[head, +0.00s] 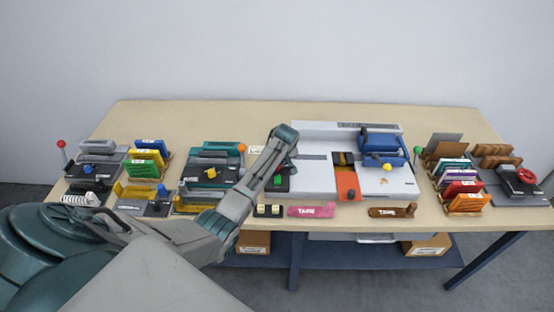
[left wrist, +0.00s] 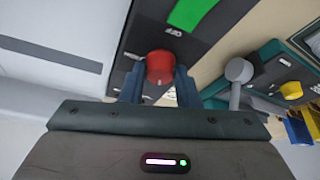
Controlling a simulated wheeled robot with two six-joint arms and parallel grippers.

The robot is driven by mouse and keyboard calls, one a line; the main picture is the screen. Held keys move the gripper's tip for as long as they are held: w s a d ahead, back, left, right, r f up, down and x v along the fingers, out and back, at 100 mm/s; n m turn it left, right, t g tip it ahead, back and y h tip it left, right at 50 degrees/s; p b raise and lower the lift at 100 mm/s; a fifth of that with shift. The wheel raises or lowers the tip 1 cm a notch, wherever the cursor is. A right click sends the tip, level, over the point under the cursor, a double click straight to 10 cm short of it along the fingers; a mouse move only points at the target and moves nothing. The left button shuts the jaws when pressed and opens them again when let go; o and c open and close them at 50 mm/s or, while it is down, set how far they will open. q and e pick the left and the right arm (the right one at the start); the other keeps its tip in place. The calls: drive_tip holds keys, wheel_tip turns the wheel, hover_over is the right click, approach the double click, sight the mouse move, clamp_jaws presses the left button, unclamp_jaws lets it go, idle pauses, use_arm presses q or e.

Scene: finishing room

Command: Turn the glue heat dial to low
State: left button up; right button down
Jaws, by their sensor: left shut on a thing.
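In the left wrist view a red round dial (left wrist: 160,67) sits on a dark panel (left wrist: 140,35) with a bright green rectangle (left wrist: 190,12) and small white lettering beside the dial, too small to read surely. My left gripper (left wrist: 159,82) has its two fingers on either side of the dial and is shut on it. In the head view my left gripper (head: 287,158) is over the dark unit (head: 283,184) with a green patch, left of the big white machine. My forearm hides part of that unit, and the dial is hidden there. My right gripper is not in view.
A large white machine (head: 315,185) with a blue clamp (head: 382,142) stands right of the unit. Pink (head: 312,211) and brown (head: 392,211) tags lie along the front edge.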

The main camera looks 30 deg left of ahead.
use_arm(q)
drive_tip(key=shift+w+n+g, duration=0.1)
drive_tip(key=shift+n+g, duration=0.2)
drive_tip(key=shift+n, duration=0.7)
drive_tip(key=n+g, duration=0.1)
drive_tip(key=n, duration=0.1)
drive_tip(key=shift+w+n+y+b, duration=0.1)
drive_tip(key=shift+n+y+b, duration=0.2)
drive_tip(key=shift+y+b, duration=0.1)
drive_tip(key=n+g+b, duration=0.1)
drive_tip(key=n, duration=0.3)
drive_tip(key=shift+w+n+g+b, duration=0.1)
drive_tip(key=shift+n+g+b, duration=0.2)
drive_tip(key=shift+g+b, duration=0.1)
drive_tip(key=o, duration=1)
drive_tip(key=shift+c, duration=0.2)
drive_tip(key=shift+d, duration=0.1)
drive_tip(key=b+v, duration=0.3)
drive_tip(key=v, duration=0.7)
drive_tip(key=shift+r+b, duration=0.3)
drive_tip(key=shift+b, duration=0.1)
